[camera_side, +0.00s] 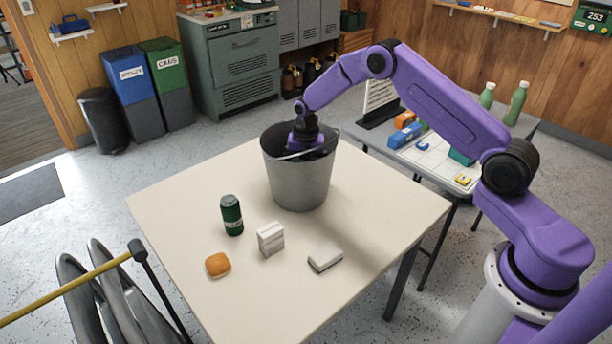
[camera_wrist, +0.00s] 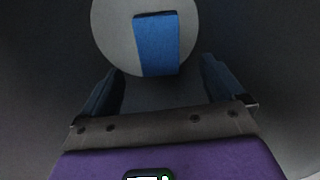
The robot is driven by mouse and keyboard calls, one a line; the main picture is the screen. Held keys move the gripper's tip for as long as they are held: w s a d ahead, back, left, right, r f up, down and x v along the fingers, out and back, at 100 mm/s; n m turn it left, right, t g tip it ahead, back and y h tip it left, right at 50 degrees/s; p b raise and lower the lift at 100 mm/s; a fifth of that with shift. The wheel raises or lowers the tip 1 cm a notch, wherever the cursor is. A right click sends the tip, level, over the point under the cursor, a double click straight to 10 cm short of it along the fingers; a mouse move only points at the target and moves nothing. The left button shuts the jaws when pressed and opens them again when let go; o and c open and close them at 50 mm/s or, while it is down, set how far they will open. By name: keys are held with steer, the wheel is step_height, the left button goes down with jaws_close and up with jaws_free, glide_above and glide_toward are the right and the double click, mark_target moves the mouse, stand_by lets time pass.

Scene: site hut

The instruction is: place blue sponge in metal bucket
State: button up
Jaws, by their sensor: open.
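The metal bucket (camera_side: 298,182) stands upright on the pale table. My gripper reaches down inside its mouth, so its fingers are hidden in the side view. In the wrist view, my gripper (camera_wrist: 161,88) is open, with its two dark fingers spread apart and nothing between them. The blue sponge (camera_wrist: 157,45) lies on the round grey bottom of the bucket (camera_wrist: 112,40), beyond the fingertips and apart from them. The sponge does not show in the side view.
On the table (camera_side: 190,195) in front of the bucket are a dark green can (camera_side: 231,215), a white box (camera_side: 271,239), an orange bun-like item (camera_side: 218,265) and a whitish block (camera_side: 325,257). A second table with several small items stands behind right. The table's left part is clear.

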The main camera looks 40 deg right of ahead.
step_height(320, 180, up, 10)
stand_by(0.4)
steer(key=s+a+r+m, duration=0.2)
steer(key=s+a+r, duration=0.2)
steer(key=s, duration=0.3)
steer(key=s+a+r+m, duration=0.3)
steer(key=s+a, duration=0.1)
steer(key=s, duration=0.3)
steer(key=s+a+r+m, duration=0.2)
steer(key=s+a+r, duration=0.2)
steer(key=s, duration=0.3)
steer(key=s+d+m, duration=0.2)
steer(key=s+m, duration=0.1)
steer(key=s, duration=0.8)
steer(key=s+d+m, duration=0.3)
steer(key=s+m, duration=0.1)
steer(key=s, duration=0.7)
steer(key=shift+s+d, duration=0.35)
